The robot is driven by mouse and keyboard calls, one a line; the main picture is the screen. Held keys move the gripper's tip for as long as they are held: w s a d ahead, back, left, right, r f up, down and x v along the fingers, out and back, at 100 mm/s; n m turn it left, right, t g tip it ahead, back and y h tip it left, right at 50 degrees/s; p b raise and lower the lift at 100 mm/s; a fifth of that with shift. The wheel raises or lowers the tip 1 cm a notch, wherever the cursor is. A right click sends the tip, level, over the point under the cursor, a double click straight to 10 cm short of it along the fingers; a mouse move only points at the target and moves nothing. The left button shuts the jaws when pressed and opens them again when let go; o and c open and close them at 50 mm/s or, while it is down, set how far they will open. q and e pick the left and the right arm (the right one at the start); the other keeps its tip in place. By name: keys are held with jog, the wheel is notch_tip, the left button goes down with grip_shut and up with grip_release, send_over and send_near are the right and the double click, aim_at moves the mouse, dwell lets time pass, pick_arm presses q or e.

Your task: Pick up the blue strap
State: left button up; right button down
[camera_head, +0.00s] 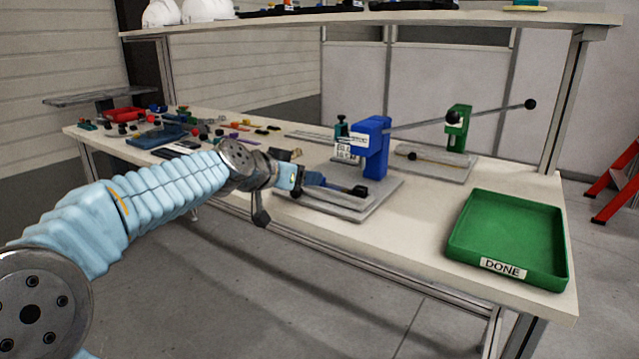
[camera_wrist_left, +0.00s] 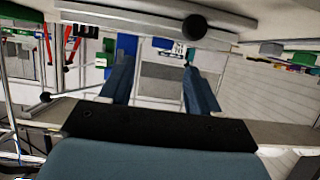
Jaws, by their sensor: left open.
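I cannot make out a blue strap for certain in either view. Small coloured parts (camera_head: 240,127) lie at the middle back of the table, too small to tell apart. My left gripper (camera_head: 343,187) is in front of the blue lever press (camera_head: 375,148), over or just before its grey base plate. In the left wrist view its two blue-grey fingers (camera_wrist_left: 160,85) stand wide apart with nothing between them. My right gripper is not in view.
The green DONE tray (camera_head: 508,235) is empty at the right end of the table (camera_head: 425,215). A green lever press (camera_head: 457,128) stands behind it. A blue tray (camera_head: 157,136) and a red tray (camera_head: 124,114) sit at the left. A shelf (camera_head: 450,17) with white helmets (camera_head: 207,10) runs above.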

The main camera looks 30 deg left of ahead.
pick_arm(q)
jog(key=x, duration=0.6)
jog(key=shift+w+a+f, duration=0.1)
jog(key=shift+f, duration=0.2)
jog(key=c, duration=1.1)
jog(key=shift+r+p, duration=0.1)
jog(key=shift+p, duration=0.2)
